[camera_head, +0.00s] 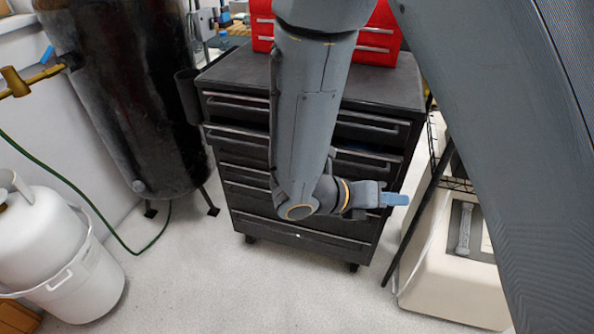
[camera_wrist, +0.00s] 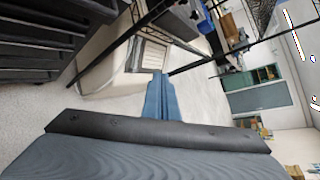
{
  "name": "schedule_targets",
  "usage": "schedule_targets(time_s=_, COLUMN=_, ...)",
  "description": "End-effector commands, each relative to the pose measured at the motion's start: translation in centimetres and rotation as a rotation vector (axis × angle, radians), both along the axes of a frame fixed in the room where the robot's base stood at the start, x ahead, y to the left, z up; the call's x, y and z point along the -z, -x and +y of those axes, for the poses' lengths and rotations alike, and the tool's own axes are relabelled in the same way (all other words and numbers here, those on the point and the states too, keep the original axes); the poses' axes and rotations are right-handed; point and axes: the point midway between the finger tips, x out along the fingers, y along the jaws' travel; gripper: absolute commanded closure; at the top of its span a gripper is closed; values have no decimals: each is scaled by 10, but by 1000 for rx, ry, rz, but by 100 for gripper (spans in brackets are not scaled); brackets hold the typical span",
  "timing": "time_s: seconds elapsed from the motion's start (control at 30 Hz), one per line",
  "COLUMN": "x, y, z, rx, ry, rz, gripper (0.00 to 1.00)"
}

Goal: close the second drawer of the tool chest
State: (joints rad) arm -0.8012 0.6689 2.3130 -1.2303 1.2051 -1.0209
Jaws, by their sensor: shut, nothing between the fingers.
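The black tool chest (camera_head: 300,238) stands in the middle of the head view, with several drawers that have long bar handles. Its second drawer (camera_head: 236,132) from the top seems to stick out a little past the fronts below. My arm hides the middle of it, so I cannot tell how far. My gripper (camera_head: 397,199) is low in front of the chest's right side, below the second drawer, with its blue fingers pointing right. In the wrist view the fingers (camera_wrist: 162,97) are together and empty, and the drawer fronts (camera_wrist: 35,45) are at the left.
A red toolbox (camera_head: 378,38) sits on the chest top. A black tank (camera_head: 125,95) stands to the left, with a white canister (camera_head: 50,245) nearer. A beige box (camera_head: 450,275) and a dark rack stand close on the right. The floor (camera_head: 270,295) in front is clear.

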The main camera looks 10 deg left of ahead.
Motion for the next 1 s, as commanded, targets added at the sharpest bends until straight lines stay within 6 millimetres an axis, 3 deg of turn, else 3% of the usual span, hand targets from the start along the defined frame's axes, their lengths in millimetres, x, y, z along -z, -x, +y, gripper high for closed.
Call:
schedule_targets(time_s=0.03, x=17, y=-14, z=33, rx=-177, ry=116, rz=41, gripper=100)
schedule_targets(time_s=0.17, x=37, y=-35, z=120, rx=-569, ry=409, rz=93, gripper=100)
schedule_targets(time_s=0.3, x=57, y=-31, z=202, rx=-861, ry=658, rz=83, gripper=100)
schedule_targets(time_s=0.4, x=66, y=-22, z=241, rx=-985, ry=772, rz=62, gripper=100)
schedule_targets(time_s=0.53, x=70, y=-15, z=264, rx=-1055, ry=841, rz=44, gripper=100)
schedule_targets(time_s=0.67, x=70, y=-25, z=266, rx=-1063, ry=853, rz=41, gripper=100)
schedule_targets(time_s=1.0, x=70, y=-87, z=259, rx=-1058, ry=848, rz=43, gripper=100)
